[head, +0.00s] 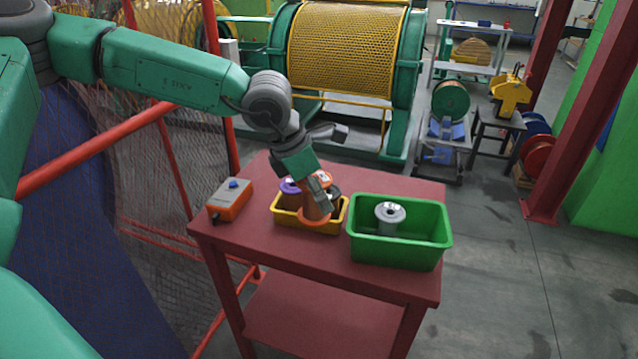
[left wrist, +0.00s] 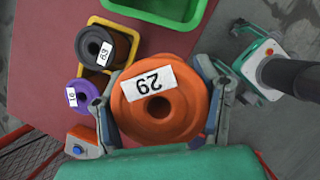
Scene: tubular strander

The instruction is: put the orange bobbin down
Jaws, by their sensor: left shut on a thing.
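The orange bobbin (head: 314,223) is in my left gripper (head: 321,192), over the front of the yellow bin in the head view. I cannot tell whether it touches the bin or table. In the left wrist view, the bobbin (left wrist: 182,119) shows its top flange with a "29" label and centre hole, and the fingers of the left gripper (left wrist: 162,105) close on it from both sides.
The yellow bin (head: 334,228) holds a purple bobbin (head: 289,187) and a dark bobbin (left wrist: 95,47). The green bin (head: 394,252) beside it holds a grey bobbin (head: 389,214). An orange button box (head: 230,203) stands left on the red table (head: 300,254). Bare tabletop lies in front.

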